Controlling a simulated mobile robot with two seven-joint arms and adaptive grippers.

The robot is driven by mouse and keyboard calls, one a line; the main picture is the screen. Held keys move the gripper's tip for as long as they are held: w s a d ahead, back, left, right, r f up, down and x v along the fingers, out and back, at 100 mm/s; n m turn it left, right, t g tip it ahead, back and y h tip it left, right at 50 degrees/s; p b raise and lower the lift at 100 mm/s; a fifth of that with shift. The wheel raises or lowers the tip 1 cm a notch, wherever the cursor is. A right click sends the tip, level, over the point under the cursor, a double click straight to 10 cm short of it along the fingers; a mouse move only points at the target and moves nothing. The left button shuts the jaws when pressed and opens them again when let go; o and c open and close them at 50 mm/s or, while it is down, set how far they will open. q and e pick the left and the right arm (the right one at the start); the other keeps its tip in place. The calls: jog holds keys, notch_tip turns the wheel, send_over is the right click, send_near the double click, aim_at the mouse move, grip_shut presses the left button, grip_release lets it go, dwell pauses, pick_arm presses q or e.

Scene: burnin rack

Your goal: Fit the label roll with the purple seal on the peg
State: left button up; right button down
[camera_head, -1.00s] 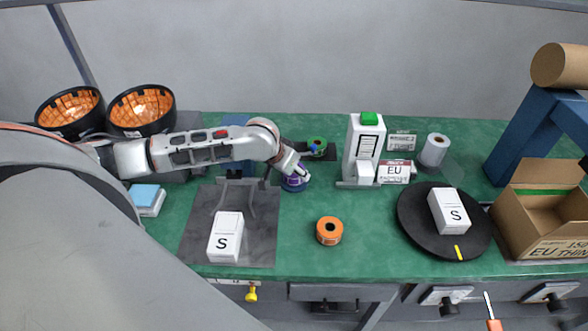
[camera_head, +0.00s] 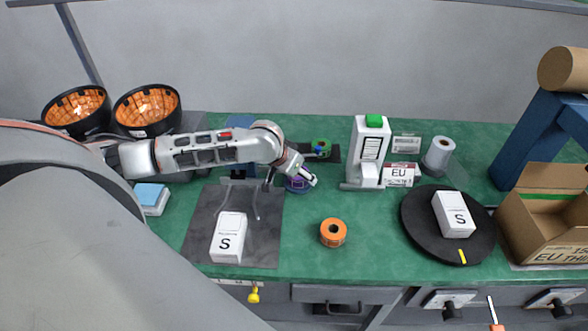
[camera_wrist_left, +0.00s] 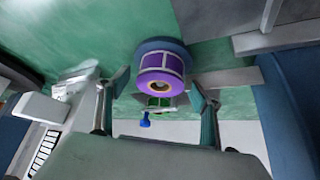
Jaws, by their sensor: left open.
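The purple-sealed label roll (camera_head: 298,185) lies on the green bench near the middle, partly hidden by my left gripper (camera_head: 304,178). In the left wrist view the roll (camera_wrist_left: 162,78) shows its purple face, pale core and hole. The open fingers of my left gripper (camera_wrist_left: 160,88) are on either side of its near end; I cannot tell whether they touch it. I cannot make out a bare peg for sure. My right gripper is not in view.
An orange roll (camera_head: 333,233) stands on clear green bench in front. A grey mat (camera_head: 205,215) lies left.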

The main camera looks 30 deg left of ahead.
pick_arm(q)
jog(key=v, duration=1.1)
jog(key=shift+s+r, duration=0.15)
jog(key=shift+r, duration=0.2)
